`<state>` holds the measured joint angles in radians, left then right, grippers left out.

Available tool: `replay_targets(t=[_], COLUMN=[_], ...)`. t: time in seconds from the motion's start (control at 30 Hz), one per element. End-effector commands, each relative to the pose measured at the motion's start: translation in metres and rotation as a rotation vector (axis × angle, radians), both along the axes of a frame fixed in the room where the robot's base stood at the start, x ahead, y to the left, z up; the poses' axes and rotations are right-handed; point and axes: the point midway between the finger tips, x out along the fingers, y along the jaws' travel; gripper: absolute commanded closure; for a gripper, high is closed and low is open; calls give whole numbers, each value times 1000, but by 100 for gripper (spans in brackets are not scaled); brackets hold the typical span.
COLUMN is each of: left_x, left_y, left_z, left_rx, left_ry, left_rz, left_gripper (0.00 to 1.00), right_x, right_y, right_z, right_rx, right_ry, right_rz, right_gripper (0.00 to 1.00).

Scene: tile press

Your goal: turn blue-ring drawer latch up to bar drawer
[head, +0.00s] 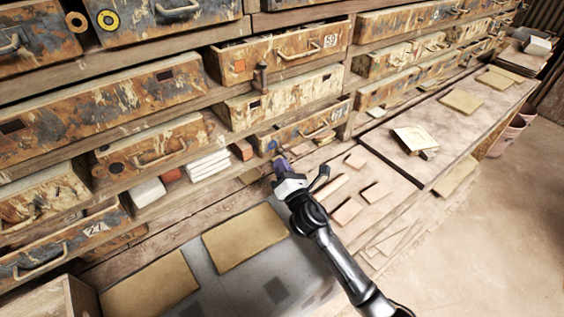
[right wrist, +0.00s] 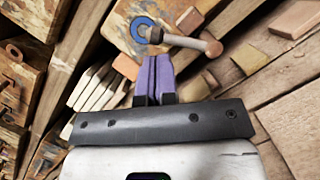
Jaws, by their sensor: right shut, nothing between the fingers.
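The blue ring (right wrist: 144,30) marks a drawer front in the right wrist view; in the head view it is small and partly hidden. The latch (right wrist: 186,41) is a grey rod from the ring, ending in a brownish knob (right wrist: 213,47) to the picture's right. My right gripper (head: 281,161) has purple fingers, shut and empty, at the low drawer (head: 304,129) in the head view. In the right wrist view the fingertips (right wrist: 157,58) are just below the ring and rod; I cannot tell whether they touch. My left gripper is not in view.
White tiles (head: 208,165) and a reddish block (head: 242,149) lie left of my right gripper. Pink tiles (head: 347,211) lie on the bench to its right. Tan slabs (head: 244,237) lie in front. Another dark latch (head: 261,77) stands on the drawers above.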

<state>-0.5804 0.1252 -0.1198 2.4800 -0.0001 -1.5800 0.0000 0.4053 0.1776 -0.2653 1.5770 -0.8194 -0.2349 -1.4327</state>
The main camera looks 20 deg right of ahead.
Motion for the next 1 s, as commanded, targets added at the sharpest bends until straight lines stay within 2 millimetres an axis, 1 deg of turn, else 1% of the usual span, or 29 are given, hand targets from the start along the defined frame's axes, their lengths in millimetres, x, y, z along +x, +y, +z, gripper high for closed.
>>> replay_targets(t=[0.03, 0.17, 0.57, 1.0], left_x=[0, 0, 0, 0], left_y=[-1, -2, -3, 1], left_z=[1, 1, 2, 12], left_rx=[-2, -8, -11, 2], left_ry=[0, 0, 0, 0], left_rz=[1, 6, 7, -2], left_gripper=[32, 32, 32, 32], right_x=[2, 5, 5, 6], right_y=[-1, -3, -4, -6], right_z=[3, 6, 7, 11], right_rx=[-2, 0, 1, 78], right_ry=[-1, 0, 1, 21], right_rz=[0, 0, -1, -1], right_gripper=[100, 100, 100, 100])
